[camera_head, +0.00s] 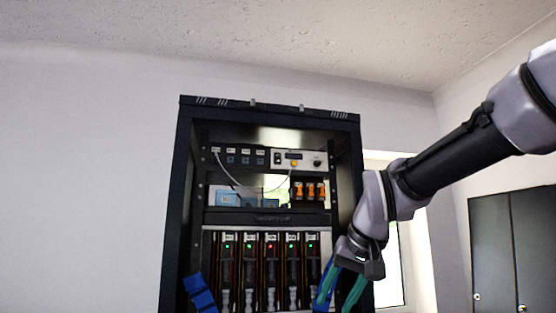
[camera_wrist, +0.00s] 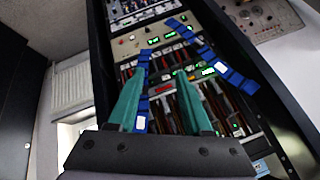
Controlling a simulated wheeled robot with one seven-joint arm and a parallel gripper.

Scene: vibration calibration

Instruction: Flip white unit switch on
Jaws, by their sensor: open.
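The white unit (camera_head: 292,160) sits in the upper right of the open black rack in the head view. Its front carries a dark switch (camera_head: 277,158) at the left, a small display, a yellow button and a dark knob. The switch's position is too small to tell. My gripper (camera_head: 341,288) is in front of the rack's lower right, well below and to the right of the white unit, with its teal fingers apart and empty. In the wrist view my gripper (camera_wrist: 163,78) also shows open, pointing at the rack. I cannot tell which panel there is the white unit.
The black rack frame (camera_head: 183,200) surrounds the units. Lower modules (camera_head: 270,270) show green and red lights. A blue segmented piece (camera_head: 198,292) stands out at the lower left. Orange breakers (camera_head: 309,189) sit below the white unit. Grey cabinets (camera_head: 510,250) stand at right.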

